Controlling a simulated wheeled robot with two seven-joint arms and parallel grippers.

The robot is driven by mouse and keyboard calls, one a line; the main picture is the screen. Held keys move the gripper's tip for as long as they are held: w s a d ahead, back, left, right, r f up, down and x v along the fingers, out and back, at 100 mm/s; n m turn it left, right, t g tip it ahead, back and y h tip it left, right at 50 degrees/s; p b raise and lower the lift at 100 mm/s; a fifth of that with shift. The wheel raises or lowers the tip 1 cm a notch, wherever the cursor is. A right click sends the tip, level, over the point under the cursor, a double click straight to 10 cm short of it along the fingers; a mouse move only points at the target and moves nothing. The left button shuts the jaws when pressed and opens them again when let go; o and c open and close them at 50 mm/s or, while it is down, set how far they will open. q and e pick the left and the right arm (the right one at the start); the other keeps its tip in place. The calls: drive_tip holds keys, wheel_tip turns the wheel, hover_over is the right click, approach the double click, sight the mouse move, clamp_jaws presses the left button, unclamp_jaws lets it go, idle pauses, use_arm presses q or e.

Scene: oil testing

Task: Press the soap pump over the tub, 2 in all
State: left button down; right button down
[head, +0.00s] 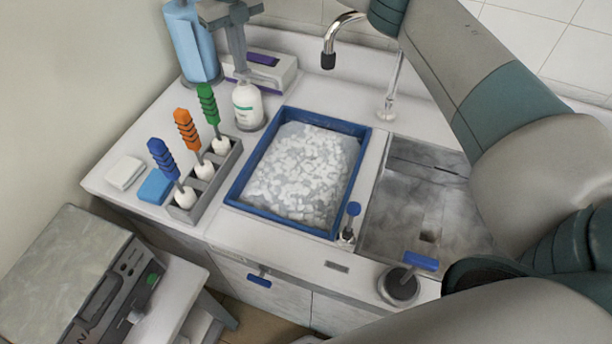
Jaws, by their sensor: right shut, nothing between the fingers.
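The soap pump appears to be the white bottle with a green label (248,108), upright on the counter behind the tub's left back corner. Its pump head is hidden. My right gripper (242,73) points down directly above the bottle, its fingers shut and empty. I cannot tell whether the fingertips touch the pump. The blue-rimmed tub (264,141) sits in the middle of the counter and holds liquid with many white floating bits. My left gripper is out of view.
A grey rack (215,188) with blue, orange and green-handled brushes stands left of the tub. The sink (410,210) and faucet (335,35) lie right. My right arm crosses the right side.

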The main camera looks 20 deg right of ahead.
drive_tip(key=shift+r+p, duration=0.45)
drive_tip(key=shift+r, duration=0.7)
drive_tip(key=shift+f, duration=0.15)
drive_tip(key=shift+f+b, duration=0.8)
drive_tip(key=shift+f, duration=0.35)
drive_tip(key=shift+r, duration=0.15)
drive_tip(key=shift+r+p, duration=0.55)
drive_tip(key=shift+r, duration=0.65)
drive_tip(key=shift+r, duration=0.1)
drive_tip(key=shift+r+p, duration=1.3)
drive_tip(key=shift+r, duration=1.6)
